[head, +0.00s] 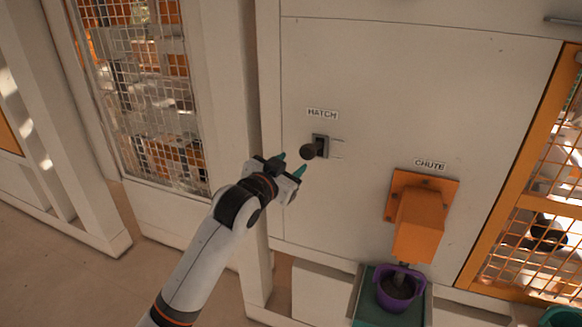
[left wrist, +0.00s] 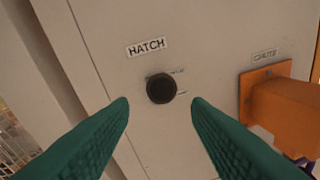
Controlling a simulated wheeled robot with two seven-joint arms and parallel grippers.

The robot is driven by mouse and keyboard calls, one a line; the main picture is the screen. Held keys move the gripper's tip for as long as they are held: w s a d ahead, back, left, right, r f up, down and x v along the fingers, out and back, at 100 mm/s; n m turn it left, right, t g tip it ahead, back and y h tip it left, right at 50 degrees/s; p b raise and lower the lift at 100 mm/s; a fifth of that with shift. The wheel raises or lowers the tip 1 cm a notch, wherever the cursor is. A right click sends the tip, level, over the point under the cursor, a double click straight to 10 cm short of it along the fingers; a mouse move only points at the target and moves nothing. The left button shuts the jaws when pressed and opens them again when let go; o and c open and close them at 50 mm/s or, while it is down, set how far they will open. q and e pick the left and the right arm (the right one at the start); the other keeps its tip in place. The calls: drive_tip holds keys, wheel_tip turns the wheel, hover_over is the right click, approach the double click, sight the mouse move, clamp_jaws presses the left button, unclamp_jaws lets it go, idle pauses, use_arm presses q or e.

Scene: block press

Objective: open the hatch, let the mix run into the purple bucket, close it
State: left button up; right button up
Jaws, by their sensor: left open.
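The hatch handle, a dark round knob (head: 308,152) on a dark bracket, sticks out of the pale wall panel under the HATCH label. It also shows in the left wrist view (left wrist: 161,88), centred between my fingers and beyond their tips. My left gripper (head: 290,164) is open and empty, just left of the knob and apart from it. The orange chute (head: 420,225) is on the wall to the right. The purple bucket (head: 401,309) stands below its mouth with grey-brown mix inside. A narrow grey strip shows between chute and bucket. My right gripper is out of view.
The bucket stands on a green-topped stand (head: 365,305) beside a pale ledge (head: 318,290). The wall around the knob is clear.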

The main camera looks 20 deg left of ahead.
sight(314, 148)
use_arm(q)
drive_tip(key=f+m+y+b, duration=0.1)
drive_tip(key=f+m+b, duration=0.1)
drive_tip(key=m, duration=0.1)
drive_tip(key=s+f+m+t+y+b, duration=0.1)
drive_tip(key=f+m+b, duration=0.1)
drive_tip(key=m, duration=0.2)
drive_tip(key=f+m+y+b, duration=0.1)
drive_tip(key=f+m+b, duration=0.1)
drive_tip(key=f+m, duration=0.1)
drive_tip(key=shift+s+d+f+m, duration=0.1)
drive_tip(key=shift+s+d+m, duration=0.15)
drive_tip(key=shift+m, duration=0.25)
clamp_jaws()
drive_tip(key=s+d+f+m+t+y+b, duration=0.1)
drive_tip(key=s+d+f+m+t+b, duration=0.15)
drive_tip(key=m, duration=0.65)
drive_tip(key=s+d+f+m+t+y+b, duration=0.1)
drive_tip(key=m+b, duration=0.2)
drive_tip(key=m, duration=0.5)
drive_tip(key=r+p+x, duration=0.2)
drive_tip(key=p+x, duration=0.2)
drive_tip(key=x, duration=0.8)
drive_tip(key=shift+s+r, duration=0.35)
drive_tip(key=shift+s, duration=0.05)
drive_tip(key=shift+a, duration=0.15)
